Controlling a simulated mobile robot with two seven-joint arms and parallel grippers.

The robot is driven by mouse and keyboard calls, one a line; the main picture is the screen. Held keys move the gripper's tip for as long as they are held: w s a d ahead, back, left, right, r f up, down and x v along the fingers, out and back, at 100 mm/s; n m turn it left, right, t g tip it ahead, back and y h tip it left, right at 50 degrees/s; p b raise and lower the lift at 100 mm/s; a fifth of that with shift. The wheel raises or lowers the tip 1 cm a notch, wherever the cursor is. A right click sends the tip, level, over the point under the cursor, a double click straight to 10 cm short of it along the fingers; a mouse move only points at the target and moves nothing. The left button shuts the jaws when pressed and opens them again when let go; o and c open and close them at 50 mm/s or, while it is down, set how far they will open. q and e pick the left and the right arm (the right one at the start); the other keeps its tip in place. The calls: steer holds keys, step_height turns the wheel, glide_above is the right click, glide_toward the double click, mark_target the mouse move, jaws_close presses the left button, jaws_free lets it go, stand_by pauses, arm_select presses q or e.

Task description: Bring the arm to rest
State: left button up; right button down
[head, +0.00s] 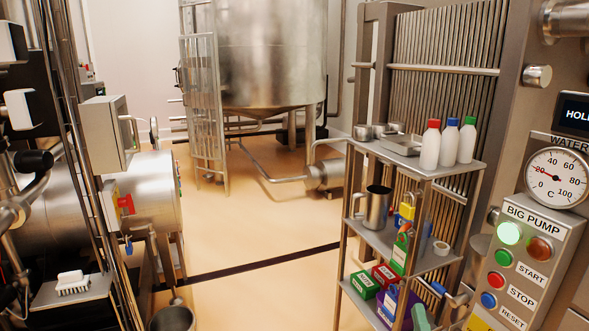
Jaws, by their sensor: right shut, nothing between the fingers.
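Most of my right arm is hidden or outside the picture. I do not see my left gripper.
A steel shelf rack (415,148) holds bottles, a steel jug (376,207), padlocks and boxes. The BIG PUMP panel (520,262) stands at the right. A brush (72,283) lies on a left-hand ledge. The middle floor (265,225) is clear, with a tank (270,55) behind.

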steer(key=s+a+f+n+g+y+p, duration=0.1)
steer(key=s+a+f+n+g+y, duration=0.25)
steer(key=f+n, duration=0.45)
steer(key=s+a+f+n+g+y+p, duration=0.2)
steer(key=s+a+f+n+g+y, duration=0.15)
steer(key=f+n, duration=0.45)
steer(key=s+d+f+n+g+h, duration=0.3)
steer(key=s+f+n+g, duration=0.2)
steer(key=s+f, duration=0.6)
steer(key=shift+s+f+n+g+p, duration=0.3)
steer(key=shift+f+n+p, duration=0.2)
steer(key=shift+f, duration=0.3)
